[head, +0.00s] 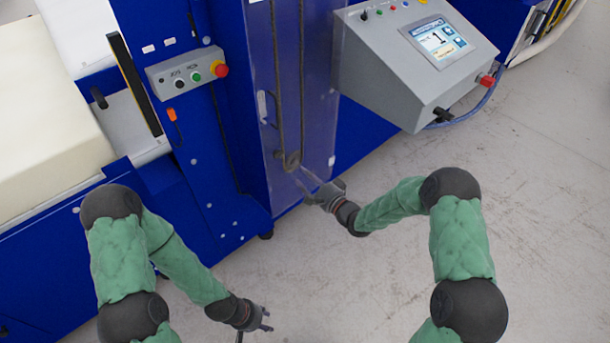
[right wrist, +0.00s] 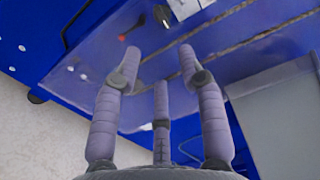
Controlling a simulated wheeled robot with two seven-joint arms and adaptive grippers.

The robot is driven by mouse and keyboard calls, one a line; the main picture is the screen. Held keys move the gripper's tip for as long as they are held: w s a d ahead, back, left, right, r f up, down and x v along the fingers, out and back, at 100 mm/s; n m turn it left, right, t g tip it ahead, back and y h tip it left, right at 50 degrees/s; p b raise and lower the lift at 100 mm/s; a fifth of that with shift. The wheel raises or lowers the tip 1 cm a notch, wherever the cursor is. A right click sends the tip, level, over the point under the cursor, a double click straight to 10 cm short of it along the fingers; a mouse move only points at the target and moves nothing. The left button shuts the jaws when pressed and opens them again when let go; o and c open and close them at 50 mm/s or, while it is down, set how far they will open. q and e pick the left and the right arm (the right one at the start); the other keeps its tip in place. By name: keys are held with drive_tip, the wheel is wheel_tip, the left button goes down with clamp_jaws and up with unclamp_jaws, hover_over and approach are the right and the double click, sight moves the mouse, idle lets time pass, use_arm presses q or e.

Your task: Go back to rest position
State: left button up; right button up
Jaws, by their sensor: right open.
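My right gripper (head: 314,190) is in front of the clear door panel of the blue machine (head: 240,110) in the head view. In the right wrist view my right gripper (right wrist: 160,62) has its three fingers spread, with nothing between them. Behind the fingers is the clear panel (right wrist: 190,70); I cannot tell whether a fingertip touches it. My left gripper (head: 266,319) is low in the head view, over the bare floor. Its small fingers look spread and empty.
A grey control box with a screen (head: 437,42) juts out at the upper right. A small button panel (head: 187,72) with a red knob is on the machine. A cream foam block (head: 45,110) lies at the left. The concrete floor (head: 545,200) is clear at the right.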

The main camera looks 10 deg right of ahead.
drive_tip(key=s+d+f+n+g+h, duration=0.2)
drive_tip(key=s+f+n+g+h, duration=0.35)
drive_tip(key=s+f, duration=1.05)
drive_tip(key=s+f+n+g, duration=0.1)
drive_tip(key=s+f+g, duration=0.1)
drive_tip(key=s, duration=0.4)
drive_tip(key=s+f+n+g, duration=0.1)
drive_tip(key=s+f+g, duration=0.2)
drive_tip(key=s, duration=0.4)
drive_tip(key=s+f+n+g+h, duration=0.1)
drive_tip(key=s+f+g, duration=0.1)
drive_tip(key=s, duration=0.5)
drive_tip(key=shift+d+f+g, duration=0.2)
drive_tip(key=shift+d+g, duration=0.1)
drive_tip(key=shift+g, duration=0.55)
